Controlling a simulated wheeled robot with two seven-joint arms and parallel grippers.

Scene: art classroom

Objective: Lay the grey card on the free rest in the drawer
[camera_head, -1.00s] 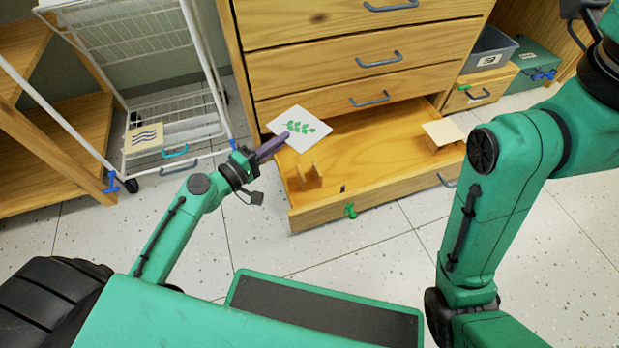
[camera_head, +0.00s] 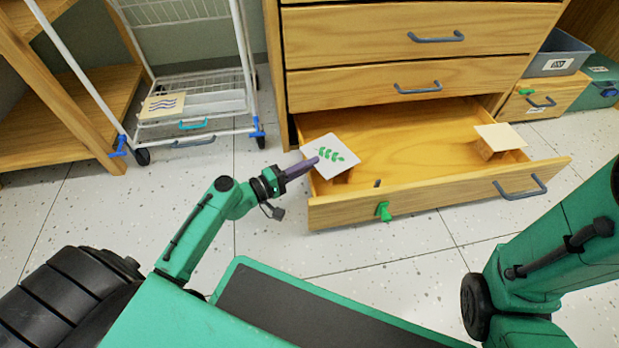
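The pale grey card (camera_head: 331,155) with a green leaf print is over the left front part of the open drawer (camera_head: 420,196). My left gripper (camera_head: 303,167), with purple fingers, is at the card's left edge and looks shut on it. The wooden rest (camera_head: 337,180) under the card is mostly hidden; I cannot tell whether the card touches it. A second rest (camera_head: 483,149) at the drawer's right bears a cream card (camera_head: 499,137). My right arm comes in at the right, but its gripper is out of view.
A green clip (camera_head: 383,211) and a grey handle (camera_head: 521,188) are on the drawer front. A white wire trolley (camera_head: 197,107) with a wave-marked card (camera_head: 162,105) stands at the left. A grey bin (camera_head: 559,54) stands on a wooden box at the right.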

